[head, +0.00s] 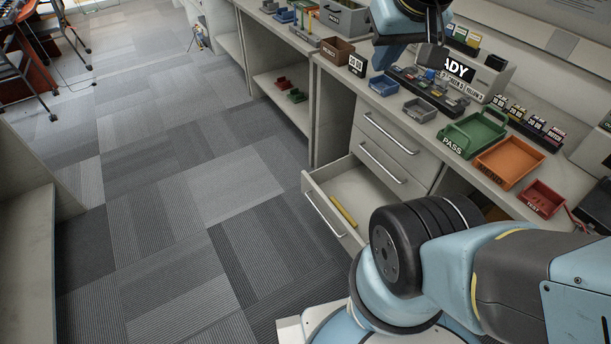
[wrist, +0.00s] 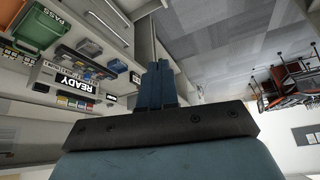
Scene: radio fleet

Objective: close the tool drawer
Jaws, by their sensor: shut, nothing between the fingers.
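The tool drawer (head: 318,207) is the lowest of the pale drawers under the bench. In the head view it stands pulled out over the floor, with its bar handle (head: 325,214) on the front. A yellow tool (head: 343,211) lies inside it. Part of the drawer is hidden behind my arm. My gripper (head: 432,58) is high above the bench, well apart from the drawer. In the wrist view my gripper (wrist: 160,72) shows its two blue fingers together, with nothing seen between them. The wrist view looks upside down.
Two upper drawers (head: 390,152) are shut. The bench carries a green PASS tray (head: 472,134), an orange tray (head: 508,162), a red tray (head: 541,198) and a READY sign (head: 458,69). Carpeted floor (head: 180,220) is clear left of the drawer.

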